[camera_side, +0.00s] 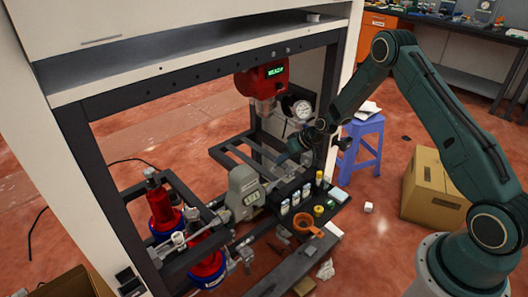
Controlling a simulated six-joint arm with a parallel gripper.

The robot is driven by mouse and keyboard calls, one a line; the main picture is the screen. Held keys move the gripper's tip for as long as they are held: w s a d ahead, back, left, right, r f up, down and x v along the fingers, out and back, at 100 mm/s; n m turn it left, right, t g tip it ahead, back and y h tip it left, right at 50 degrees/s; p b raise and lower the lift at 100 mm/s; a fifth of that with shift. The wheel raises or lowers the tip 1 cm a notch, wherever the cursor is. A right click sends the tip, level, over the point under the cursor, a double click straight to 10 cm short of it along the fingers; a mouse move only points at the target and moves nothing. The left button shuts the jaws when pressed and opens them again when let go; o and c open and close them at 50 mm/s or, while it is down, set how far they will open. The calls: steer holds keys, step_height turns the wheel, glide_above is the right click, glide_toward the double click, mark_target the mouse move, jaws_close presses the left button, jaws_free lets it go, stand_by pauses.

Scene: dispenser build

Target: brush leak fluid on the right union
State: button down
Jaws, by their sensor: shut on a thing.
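My gripper (293,153) is at the end of my dark green arm, above the right part of the bench frame. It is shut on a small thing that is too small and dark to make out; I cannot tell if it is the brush. A grey meter-like body (245,188) sits left of and below my gripper, with pipework on both sides. The pipe on its right side (277,182), where the right union seems to be, runs close below my gripper. I cannot tell whether anything touches it, and no fluid can be made out.
A dark tray with small bottles (296,197) and an orange funnel-like cup (304,222) lie in front. A red unit with a green display (262,80) and a round gauge (302,110) hang above. Red-blue cylinders (163,215) stand left. A blue stool (362,145) and cardboard box (432,190) stand right.

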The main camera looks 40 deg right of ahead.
steer(key=shift+f, duration=0.15)
steer(key=shift+f, duration=2.35)
steer(key=c, duration=2)
jaws_free()
steer(key=shift+c, duration=0.7)
steer(key=shift+f, duration=0.3)
steer(key=shift+d, duration=0.2)
